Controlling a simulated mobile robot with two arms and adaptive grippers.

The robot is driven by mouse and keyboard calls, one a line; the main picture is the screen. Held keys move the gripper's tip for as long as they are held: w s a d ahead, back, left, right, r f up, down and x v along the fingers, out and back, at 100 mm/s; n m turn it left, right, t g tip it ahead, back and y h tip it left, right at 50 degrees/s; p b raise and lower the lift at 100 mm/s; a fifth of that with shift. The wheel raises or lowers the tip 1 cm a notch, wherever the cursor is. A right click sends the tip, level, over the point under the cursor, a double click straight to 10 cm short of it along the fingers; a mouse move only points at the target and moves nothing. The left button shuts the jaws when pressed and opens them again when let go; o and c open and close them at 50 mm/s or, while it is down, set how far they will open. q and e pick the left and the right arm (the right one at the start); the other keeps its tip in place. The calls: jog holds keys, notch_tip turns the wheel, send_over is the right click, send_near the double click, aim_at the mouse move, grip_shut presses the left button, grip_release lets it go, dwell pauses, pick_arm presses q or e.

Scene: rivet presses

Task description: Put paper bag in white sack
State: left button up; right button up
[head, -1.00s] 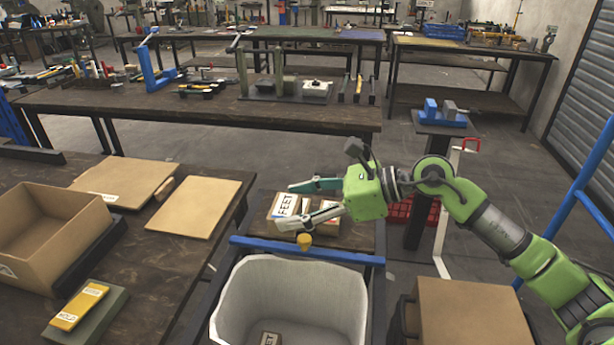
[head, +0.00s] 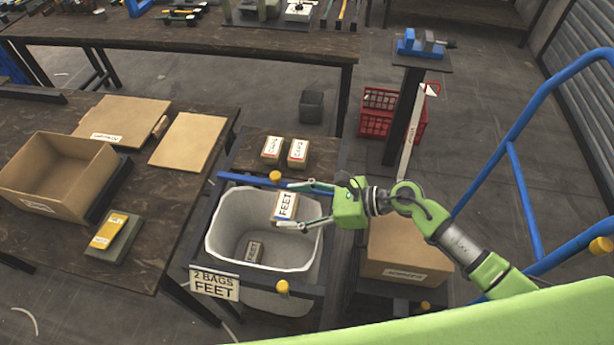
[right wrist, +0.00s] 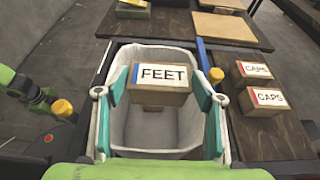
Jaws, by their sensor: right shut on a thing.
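The white sack (head: 222,238) hangs open in a blue-railed frame, with a "2 BAGS FEET" sign (head: 214,284) on its front. My right gripper (head: 300,207) is shut on a brown paper bag labelled FEET (head: 286,206), held above the sack's right side. In the right wrist view the held paper bag (right wrist: 160,94) sits between the two fingers, over the sack opening (right wrist: 188,127). Another FEET bag (head: 254,251) lies on the bottom of the sack.
Two CAPS bags (head: 284,149) stand on a small dark table (head: 320,152) behind the sack. An open cardboard box (head: 57,181) and flat cardboard lie on the left table. A closed carton (head: 405,253) stands right of the sack. Yellow knobs (head: 282,287) project from the frame.

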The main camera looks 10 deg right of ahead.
aim_at(296, 217)
jog(key=shift+s+r, duration=0.15)
jog(key=shift+s, duration=0.2)
jog(key=shift+s+f, duration=0.15)
jog(key=shift+f, duration=0.15)
jog(key=shift+a+f+b, duration=0.1)
jog(key=shift+f+b, duration=1)
jog(key=shift+f, duration=0.5)
pick_arm(q)
notch_tip(296, 217, down, 10)
jog(key=b, duration=0.8)
jog(key=shift+s, duration=0.35)
pick_arm(e)
notch_tip(296, 217, down, 9)
pick_arm(q)
jog(key=shift+d, duration=0.1)
pick_arm(e)
jog(key=o, duration=1.3)
jog(key=shift+f, duration=0.1)
